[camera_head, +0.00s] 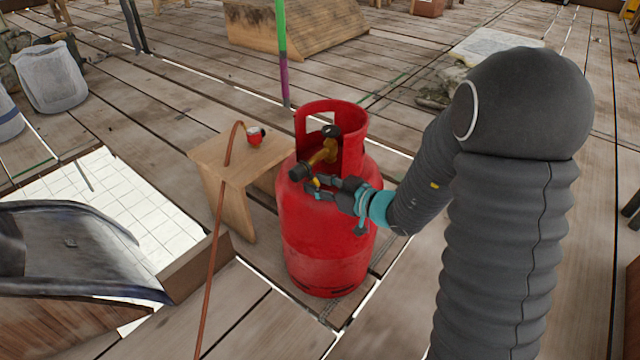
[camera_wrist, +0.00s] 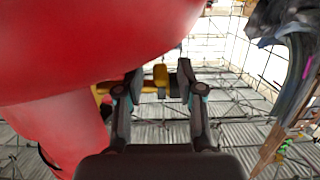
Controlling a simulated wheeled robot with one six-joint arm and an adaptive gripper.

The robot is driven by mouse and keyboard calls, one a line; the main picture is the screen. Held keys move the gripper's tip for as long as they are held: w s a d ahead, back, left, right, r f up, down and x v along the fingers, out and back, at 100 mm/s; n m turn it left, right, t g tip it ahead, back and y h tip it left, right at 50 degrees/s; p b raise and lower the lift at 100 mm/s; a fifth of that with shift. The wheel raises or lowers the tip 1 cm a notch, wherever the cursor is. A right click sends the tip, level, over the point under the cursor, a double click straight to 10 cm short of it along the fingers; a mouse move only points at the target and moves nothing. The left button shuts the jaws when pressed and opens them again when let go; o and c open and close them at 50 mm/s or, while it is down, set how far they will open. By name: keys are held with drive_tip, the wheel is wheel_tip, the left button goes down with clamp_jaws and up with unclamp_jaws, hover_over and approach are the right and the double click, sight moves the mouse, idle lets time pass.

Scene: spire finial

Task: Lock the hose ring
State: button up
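A red gas cylinder (camera_head: 325,245) stands upright on the planks. Its brass valve (camera_head: 325,152) points left and ends in a black ring-like part (camera_head: 300,172). My gripper (camera_head: 314,187) is just below that part, in front of the cylinder. In the wrist view the gripper (camera_wrist: 160,82) is open, its fingers on either side of a yellow and black part (camera_wrist: 160,76). I cannot tell whether they touch it. An orange-brown hose (camera_head: 217,230) runs over a wooden stool (camera_head: 225,160).
The cylinder's red wall (camera_wrist: 90,50) fills the upper left of the wrist view, close to the gripper. A dark curved object (camera_head: 75,250) lies at the lower left. A green and purple pole (camera_head: 282,55) stands behind the cylinder.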

drive_tip(key=v, duration=1.2)
idle(0.4)
